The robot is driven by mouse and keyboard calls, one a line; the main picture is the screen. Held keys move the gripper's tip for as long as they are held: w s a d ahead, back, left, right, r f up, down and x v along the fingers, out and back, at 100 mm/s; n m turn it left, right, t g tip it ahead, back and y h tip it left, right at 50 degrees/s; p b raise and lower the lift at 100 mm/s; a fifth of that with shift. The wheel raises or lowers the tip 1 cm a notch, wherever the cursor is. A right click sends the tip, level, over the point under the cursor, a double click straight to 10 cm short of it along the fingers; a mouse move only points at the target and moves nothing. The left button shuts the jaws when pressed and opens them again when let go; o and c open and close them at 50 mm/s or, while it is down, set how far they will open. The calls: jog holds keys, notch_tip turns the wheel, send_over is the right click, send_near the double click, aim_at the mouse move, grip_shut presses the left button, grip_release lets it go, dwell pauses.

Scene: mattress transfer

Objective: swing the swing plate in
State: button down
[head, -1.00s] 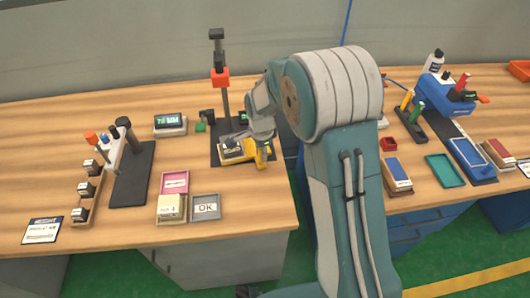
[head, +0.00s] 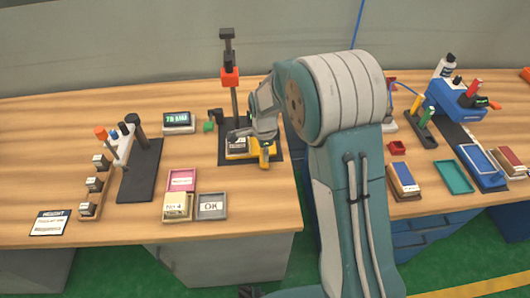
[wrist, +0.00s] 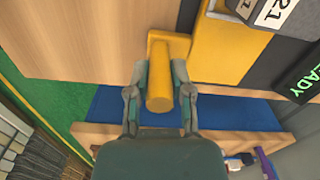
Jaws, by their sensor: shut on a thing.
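The yellow swing plate (head: 240,155) sits on a black base below the tall black post with a red block, in the head view. A small dark block with a white label (head: 236,143) rests on it. The plate also shows in the wrist view (wrist: 222,48), with its upright yellow handle (wrist: 160,88) at its near corner. My gripper (wrist: 160,92) is shut on this handle, one finger on each side. In the head view my gripper (head: 263,142) partly hides the plate's right side and the base.
A display box (head: 177,121) stands left of the post. A pink tray (head: 181,180), a box of cards (head: 177,206) and a grey OK tray (head: 212,206) lie in front. A black stand (head: 141,170) is farther left. Bare wood lies between.

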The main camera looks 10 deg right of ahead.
jog(key=shift+a, duration=0.1)
jog(key=c, duration=0.5)
grip_release()
jog(key=shift+w, duration=0.1)
jog(key=shift+c, duration=0.2)
jog(key=shift+a, duration=0.2)
notch_tip(320, 180, up, 12)
jog(key=shift+f, duration=0.1)
